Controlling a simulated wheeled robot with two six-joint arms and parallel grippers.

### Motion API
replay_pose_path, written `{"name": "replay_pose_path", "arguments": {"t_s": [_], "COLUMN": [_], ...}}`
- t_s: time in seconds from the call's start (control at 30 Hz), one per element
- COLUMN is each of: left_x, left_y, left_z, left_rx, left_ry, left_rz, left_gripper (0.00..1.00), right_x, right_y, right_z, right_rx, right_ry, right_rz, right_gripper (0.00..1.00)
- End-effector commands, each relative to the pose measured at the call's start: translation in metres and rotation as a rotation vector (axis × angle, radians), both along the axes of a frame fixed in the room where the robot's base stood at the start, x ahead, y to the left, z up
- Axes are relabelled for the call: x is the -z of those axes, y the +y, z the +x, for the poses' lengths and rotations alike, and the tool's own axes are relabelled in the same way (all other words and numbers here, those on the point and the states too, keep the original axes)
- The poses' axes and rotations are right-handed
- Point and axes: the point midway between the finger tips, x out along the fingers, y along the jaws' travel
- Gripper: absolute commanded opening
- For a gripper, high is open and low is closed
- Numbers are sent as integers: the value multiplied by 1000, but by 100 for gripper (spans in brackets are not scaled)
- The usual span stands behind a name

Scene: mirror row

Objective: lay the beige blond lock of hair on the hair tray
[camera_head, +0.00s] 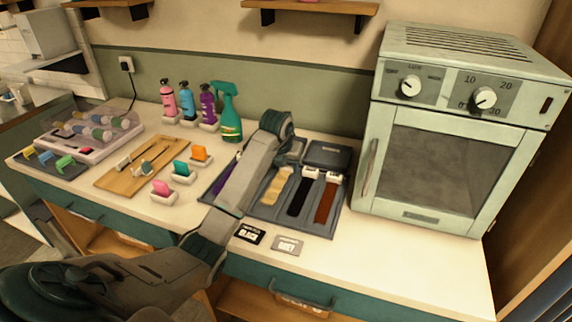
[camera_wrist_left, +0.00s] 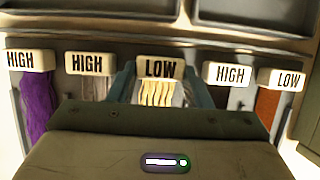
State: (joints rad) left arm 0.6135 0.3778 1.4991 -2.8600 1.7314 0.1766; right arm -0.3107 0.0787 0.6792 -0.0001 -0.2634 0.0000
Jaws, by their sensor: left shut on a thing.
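The beige blond lock of hair (camera_head: 275,187) is pale and wavy, with a white LOW tag (camera_wrist_left: 160,68) at its top. It is in line with the other locks over the dark grey hair tray (camera_head: 277,211); whether it touches the tray I cannot tell. My left gripper (camera_wrist_left: 161,92) is shut on this lock, one finger on each side just below the tag. In the head view my forearm and wrist hide the gripper's fingertips and part of the tray. My right gripper is not in view.
Black (camera_head: 299,196) and reddish-brown (camera_head: 325,203) locks lie right of the blond one; a purple lock (camera_wrist_left: 36,100) lies left. BLACK (camera_head: 249,234) and GREY (camera_head: 287,245) cards lie in front. A large oven-like cabinet (camera_head: 430,160) stands right; bottles (camera_head: 207,104) stand behind.

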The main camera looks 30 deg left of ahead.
Motion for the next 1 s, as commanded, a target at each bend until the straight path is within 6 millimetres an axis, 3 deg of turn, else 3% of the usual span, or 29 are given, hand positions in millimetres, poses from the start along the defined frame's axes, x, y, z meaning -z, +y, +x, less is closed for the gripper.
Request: {"name": "replay_pose_path", "arguments": {"t_s": [0.3, 0.33, 0.43, 0.63, 0.7, 1.0], "left_x": [1, 1, 1, 2, 2, 1], "left_y": [0, 0, 0, 0, 0, 0], "left_z": [0, 0, 0, 0, 0, 0], "left_rx": [0, 0, 0, 0, 0, 0], "left_ry": [0, 0, 0, 0, 0, 0], "left_rz": [0, 0, 0, 0, 0, 0], "left_gripper": [21, 51, 70, 70, 81, 81], "right_x": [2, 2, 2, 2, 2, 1], "right_y": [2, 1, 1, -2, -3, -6], "right_z": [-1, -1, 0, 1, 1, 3], "right_rx": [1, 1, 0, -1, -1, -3], "right_ry": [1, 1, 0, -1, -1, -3], "right_rz": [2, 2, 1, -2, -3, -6], "right_gripper": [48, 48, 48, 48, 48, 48]}}
